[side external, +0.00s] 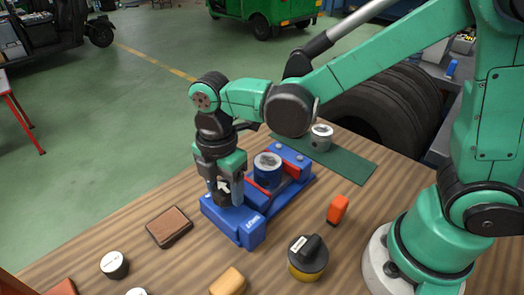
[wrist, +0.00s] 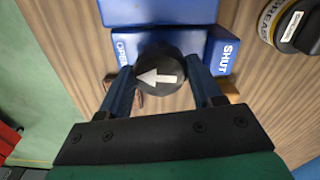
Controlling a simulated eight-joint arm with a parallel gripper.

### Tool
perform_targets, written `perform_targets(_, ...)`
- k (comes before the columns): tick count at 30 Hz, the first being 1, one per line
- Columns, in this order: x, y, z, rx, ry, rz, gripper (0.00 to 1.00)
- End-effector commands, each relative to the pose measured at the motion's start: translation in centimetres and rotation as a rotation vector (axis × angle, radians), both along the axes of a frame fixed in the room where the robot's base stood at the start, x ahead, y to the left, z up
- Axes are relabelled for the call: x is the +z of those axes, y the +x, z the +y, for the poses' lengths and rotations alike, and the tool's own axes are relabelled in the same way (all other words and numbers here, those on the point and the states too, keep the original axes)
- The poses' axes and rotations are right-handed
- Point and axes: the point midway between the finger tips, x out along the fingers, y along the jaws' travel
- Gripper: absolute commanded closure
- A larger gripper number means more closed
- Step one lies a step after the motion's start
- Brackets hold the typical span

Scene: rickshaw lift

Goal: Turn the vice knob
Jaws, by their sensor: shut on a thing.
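My gripper (side external: 224,188) comes down from above at the vice's near left end. In the wrist view my gripper (wrist: 162,85) has a finger on each side of the knob, shut on it.
A brown block (side external: 170,227), a white-topped round tin (side external: 114,265), an orange object (side external: 338,209) and a yellow grease tin with a black top (side external: 308,258) stand around the vice. A metal piston (side external: 321,137) is on a green mat (side external: 350,164) behind.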

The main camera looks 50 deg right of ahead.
Motion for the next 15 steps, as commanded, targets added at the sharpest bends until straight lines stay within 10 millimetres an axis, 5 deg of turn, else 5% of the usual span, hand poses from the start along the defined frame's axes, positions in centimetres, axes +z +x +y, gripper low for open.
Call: perform_targets(15, 0.02, 0.01, 0.00, -0.455, -0.002, 0.001, 0.94)
